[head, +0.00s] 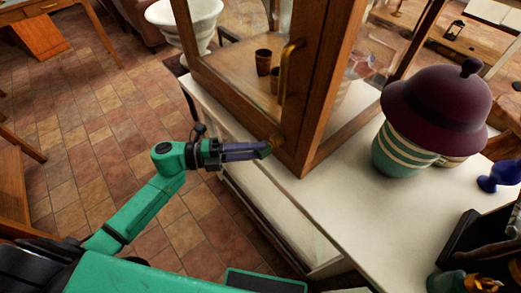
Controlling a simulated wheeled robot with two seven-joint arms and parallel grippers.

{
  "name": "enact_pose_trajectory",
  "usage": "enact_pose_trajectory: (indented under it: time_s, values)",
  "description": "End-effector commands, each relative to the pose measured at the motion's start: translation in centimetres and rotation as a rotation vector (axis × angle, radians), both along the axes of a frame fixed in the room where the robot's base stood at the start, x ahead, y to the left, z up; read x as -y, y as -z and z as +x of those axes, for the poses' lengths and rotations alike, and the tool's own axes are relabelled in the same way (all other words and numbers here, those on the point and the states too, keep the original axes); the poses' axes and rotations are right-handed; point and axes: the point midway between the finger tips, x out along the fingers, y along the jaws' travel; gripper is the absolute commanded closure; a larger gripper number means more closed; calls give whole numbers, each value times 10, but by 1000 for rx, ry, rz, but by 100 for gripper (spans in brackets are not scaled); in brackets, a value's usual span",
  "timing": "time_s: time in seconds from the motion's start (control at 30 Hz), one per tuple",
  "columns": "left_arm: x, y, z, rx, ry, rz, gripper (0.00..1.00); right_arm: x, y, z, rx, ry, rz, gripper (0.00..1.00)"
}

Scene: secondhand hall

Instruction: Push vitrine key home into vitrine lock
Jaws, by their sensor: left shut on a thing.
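The glass-and-wood vitrine (307,100) stands on a white counter, with a brass handle (284,72) on its door. The brass vitrine lock (276,141) sits low on the door frame, below the handle. My left gripper (264,149) reaches in from the left, its fingers pointing right at the lock. It is shut on the vitrine key, which is mostly hidden between the fingertips; only a small brass-coloured bit shows. The fingertips are very close to the lock. I cannot tell how far the key is in. My right gripper is not in view.
The white counter (350,215) carries a striped pot (395,160) under a maroon hat (437,103), a blue object (500,177) and a dark tray (462,237) at the right. Dark cups (263,62) stand inside the vitrine. A white urn (185,22) stands behind. Tiled floor lies open at left.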

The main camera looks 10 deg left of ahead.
Motion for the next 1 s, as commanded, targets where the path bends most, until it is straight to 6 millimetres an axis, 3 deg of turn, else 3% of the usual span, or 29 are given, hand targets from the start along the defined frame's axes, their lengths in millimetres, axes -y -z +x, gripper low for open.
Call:
enact_pose_trajectory:
  time_s: [0.3,0.33,0.4,0.77,0.87,1.0]
  values:
    - [3,-1,4,2,-3,-2,100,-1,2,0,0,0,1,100]
    - [3,-1,4,2,-3,-1,55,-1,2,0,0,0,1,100]
    - [3,-1,4,2,-3,-1,31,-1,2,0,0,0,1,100]
    - [0,1,3,0,-2,0,31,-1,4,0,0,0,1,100]
    - [-11,3,0,-1,-2,1,31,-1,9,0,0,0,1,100]
    - [-39,6,-8,-3,-3,3,31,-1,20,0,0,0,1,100]
